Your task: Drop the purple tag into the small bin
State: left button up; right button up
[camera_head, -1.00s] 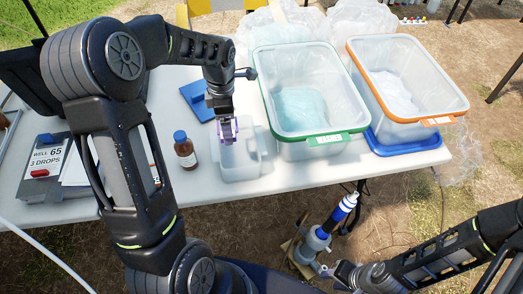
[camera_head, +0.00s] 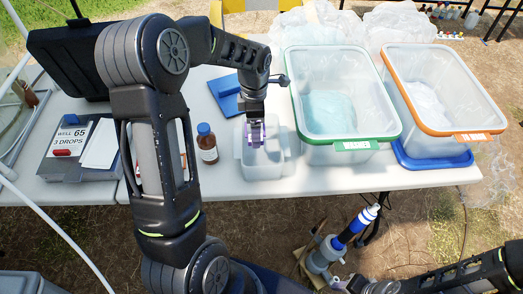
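The small bin (camera_head: 264,171) is a translucent, open box near the table's front edge. My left gripper (camera_head: 256,140) points down over its opening, toward the back. A purple piece, which looks like the purple tag (camera_head: 257,131), shows between the fingers; the fingers appear closed on it. Whether its lower end is inside the bin or just above the rim is hard to tell. My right gripper (camera_head: 340,285) is low at the bottom edge, partly cut off, below the table; its fingers are unclear.
A brown bottle with blue cap (camera_head: 206,145) stands left of the bin. A green-rimmed tub (camera_head: 364,145) and an orange-rimmed tub (camera_head: 474,139) on a blue lid (camera_head: 437,163) stand right. A blue object (camera_head: 226,98) lies behind. A blue-and-white device (camera_head: 345,240) stands below.

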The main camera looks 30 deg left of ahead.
pick_arm(q)
jog(key=shift+f+b, duration=0.35)
jog(key=shift+f, duration=0.6)
jog(key=o, duration=1.2)
jog(key=shift+r, duration=0.1)
notch_tip(320, 180, up, 8)
jog(key=shift+b, duration=0.45)
jog(key=shift+f, duration=0.2)
